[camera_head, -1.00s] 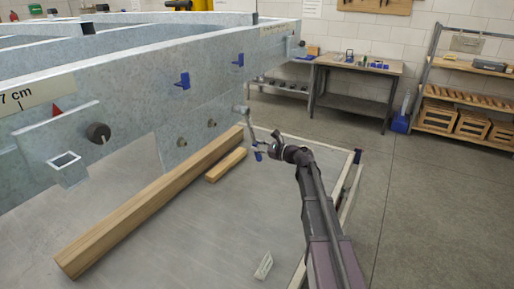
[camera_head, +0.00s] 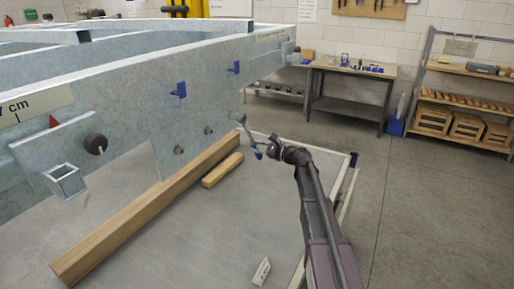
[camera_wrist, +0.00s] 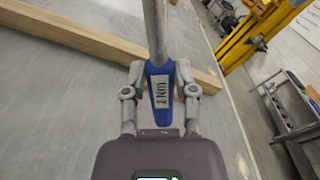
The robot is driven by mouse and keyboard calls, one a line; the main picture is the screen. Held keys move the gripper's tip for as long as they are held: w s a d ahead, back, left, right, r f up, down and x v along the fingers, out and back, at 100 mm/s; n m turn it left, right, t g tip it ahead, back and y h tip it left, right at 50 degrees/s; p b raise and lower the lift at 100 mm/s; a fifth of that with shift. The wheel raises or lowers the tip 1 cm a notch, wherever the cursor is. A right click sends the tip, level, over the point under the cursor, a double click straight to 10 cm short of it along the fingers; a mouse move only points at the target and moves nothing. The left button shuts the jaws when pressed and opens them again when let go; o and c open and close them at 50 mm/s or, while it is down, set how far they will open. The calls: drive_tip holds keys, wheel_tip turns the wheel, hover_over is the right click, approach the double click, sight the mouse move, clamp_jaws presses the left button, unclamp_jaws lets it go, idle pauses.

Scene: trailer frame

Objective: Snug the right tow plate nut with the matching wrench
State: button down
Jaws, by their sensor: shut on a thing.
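My gripper (camera_head: 262,152) is shut on the blue handle of a wrench (camera_wrist: 160,88), with a finger on each side of it. A white label on the handle ends in "Nm"; its number is hard to read. The silver shank points away from my gripper in the wrist view, and its far end is out of that view. In the head view the wrench (camera_head: 245,130) slants up and left, its head close to the grey trailer frame (camera_head: 135,95); contact cannot be told. Two dark nuts or bolt ends, a left one (camera_head: 178,150) and a right one (camera_head: 208,130), show on the frame's side plate.
A long wooden beam (camera_head: 150,210) and a short wooden block (camera_head: 222,170) lie on the grey surface below the frame. A workbench (camera_head: 350,85) and shelves stand behind.

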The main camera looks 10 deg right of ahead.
drive_tip(key=shift+s+a+f+m+b, duration=0.25)
drive_tip(key=shift+s+a+m, duration=0.15)
drive_tip(key=shift+s, duration=0.1)
drive_tip(key=shift+s+a+f+m+b, duration=0.25)
drive_tip(key=shift+s+a+m, duration=0.05)
drive_tip(key=shift+s+m, duration=0.15)
drive_tip(key=shift+s, duration=0.15)
drive_tip(key=shift+s+a+f+m+b, duration=0.25)
drive_tip(key=shift+s+a+m, duration=0.15)
drive_tip(key=shift+s, duration=0.1)
drive_tip(key=shift+s+a+f+m+b, duration=0.1)
drive_tip(key=shift+s+a+f+m, duration=0.1)
drive_tip(key=shift+s+a+m, duration=0.25)
drive_tip(key=shift+s, duration=0.15)
drive_tip(key=shift+s+a+f+m, duration=0.2)
drive_tip(key=shift+s+a+m, duration=0.6)
drive_tip(key=shift+s, duration=0.2)
